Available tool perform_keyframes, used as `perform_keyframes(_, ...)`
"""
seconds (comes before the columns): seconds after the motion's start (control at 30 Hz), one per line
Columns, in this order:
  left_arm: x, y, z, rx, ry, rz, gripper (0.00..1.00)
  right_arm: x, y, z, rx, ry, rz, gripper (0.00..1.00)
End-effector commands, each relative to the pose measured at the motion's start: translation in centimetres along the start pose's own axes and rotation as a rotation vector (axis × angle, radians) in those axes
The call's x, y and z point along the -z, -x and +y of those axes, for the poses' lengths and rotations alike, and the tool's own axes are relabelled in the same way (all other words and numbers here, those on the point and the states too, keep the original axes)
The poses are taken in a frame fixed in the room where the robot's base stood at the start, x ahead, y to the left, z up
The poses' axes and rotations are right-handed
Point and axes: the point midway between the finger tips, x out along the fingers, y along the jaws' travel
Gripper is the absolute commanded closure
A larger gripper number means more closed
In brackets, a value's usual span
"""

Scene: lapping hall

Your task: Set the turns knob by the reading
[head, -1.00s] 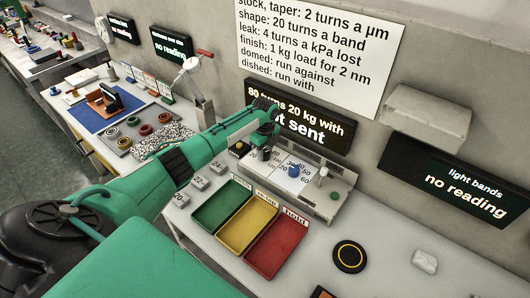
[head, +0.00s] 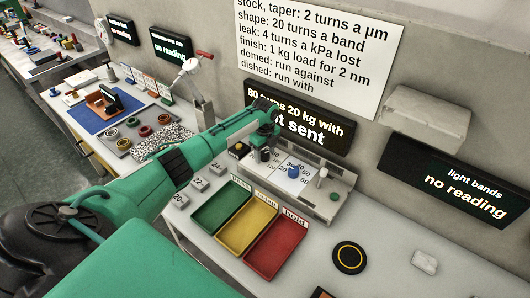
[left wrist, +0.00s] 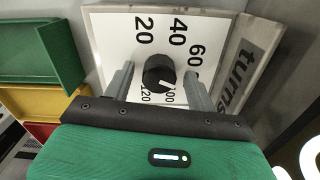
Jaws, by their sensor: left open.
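The turns knob (left wrist: 159,71) is black and round, on a white dial plate (left wrist: 112,30) marked 20, 40, 60, 100 and 120, with a "turns" label beside it. The knob's white line points down toward the 100. My left gripper (left wrist: 160,76) is open, with one finger on each side of the knob. In the head view the left gripper (head: 263,152) is over the left end of the grey control panel (head: 336,207) and hides most of this dial. The display (head: 318,130) above reads "80 turns 20 kg with", with "sent" below, partly hidden by my arm.
A blue knob (head: 294,172) on another dial is just right of the gripper. Green (head: 208,222), yellow (head: 235,240) and red (head: 262,262) trays stand in front. A display (head: 450,183) at right reads "light bands no reading". A rule sheet (head: 310,60) hangs above.

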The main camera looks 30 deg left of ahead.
Motion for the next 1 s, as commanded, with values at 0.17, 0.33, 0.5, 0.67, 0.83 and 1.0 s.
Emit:
perform_keyframes(0.17,0.0,0.9,-0.1,0.002,-0.001,0.000,0.43,0.0,-0.3,-0.1,0.001,-0.001,0.000,0.53)
perform_keyframes(0.33,-0.1,3.9,-0.1,0.004,-0.001,-0.002,0.43,-0.1,-1.0,-0.1,0.001,-0.001,0.000,0.53)
perform_keyframes(0.5,-0.1,8.0,-0.1,0.004,-0.001,-0.002,0.43,-0.1,-1.9,-0.1,0.001,-0.001,0.000,0.53)
perform_keyframes(0.67,0.0,11.2,-0.1,0.003,-0.001,-0.002,0.43,-0.2,-2.5,-0.1,0.001,-0.001,0.000,0.53)
perform_keyframes(0.83,0.0,13.2,-0.1,0.002,-0.001,-0.001,0.43,-0.2,-2.8,-0.1,0.001,-0.001,0.000,0.53)
perform_keyframes(1.0,0.0,13.8,0.0,0.000,0.000,0.000,0.43,-0.2,-2.8,-0.1,0.001,-0.001,0.000,0.53)
